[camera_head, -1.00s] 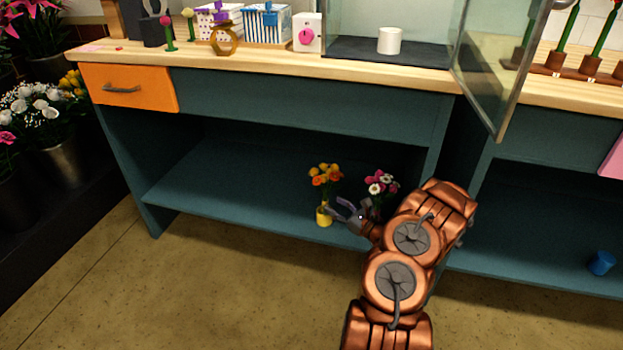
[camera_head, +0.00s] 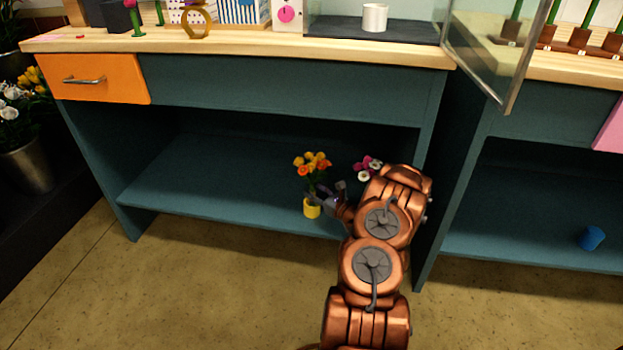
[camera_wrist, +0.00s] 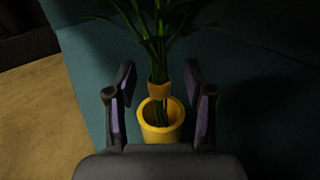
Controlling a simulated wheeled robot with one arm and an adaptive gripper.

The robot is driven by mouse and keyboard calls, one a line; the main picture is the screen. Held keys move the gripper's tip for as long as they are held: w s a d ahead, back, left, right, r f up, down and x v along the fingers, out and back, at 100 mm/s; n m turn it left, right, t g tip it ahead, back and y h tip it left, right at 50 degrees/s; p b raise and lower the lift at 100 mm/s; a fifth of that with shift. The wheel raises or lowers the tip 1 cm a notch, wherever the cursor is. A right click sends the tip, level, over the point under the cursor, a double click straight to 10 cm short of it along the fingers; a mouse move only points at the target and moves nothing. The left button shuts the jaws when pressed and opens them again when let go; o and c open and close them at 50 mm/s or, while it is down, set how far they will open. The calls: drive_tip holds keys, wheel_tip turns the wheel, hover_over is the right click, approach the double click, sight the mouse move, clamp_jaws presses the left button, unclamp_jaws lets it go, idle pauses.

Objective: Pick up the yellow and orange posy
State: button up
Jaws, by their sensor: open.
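The yellow and orange posy (camera_head: 312,169) stands in a small yellow pot (camera_head: 311,208) on the lower shelf under the counter. In the wrist view its green stems (camera_wrist: 158,50) with a tan band rise from the yellow pot (camera_wrist: 161,120). My gripper (camera_wrist: 160,95) is open, with one finger on each side of the banded stems and the pot's rim. I cannot tell whether the fingers touch them. In the head view my gripper (camera_head: 328,195) is just right of the stems, partly hidden by my arm.
A pink and white posy (camera_head: 368,168) is on the same shelf to the right, partly behind my arm. The teal shelf (camera_head: 200,185) is clear to the left. A blue cup (camera_head: 591,238) is on the right-hand shelf. An open glass door (camera_head: 490,60) hangs above.

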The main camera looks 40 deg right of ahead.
drive_tip(key=shift+w, duration=0.7)
clamp_jaws()
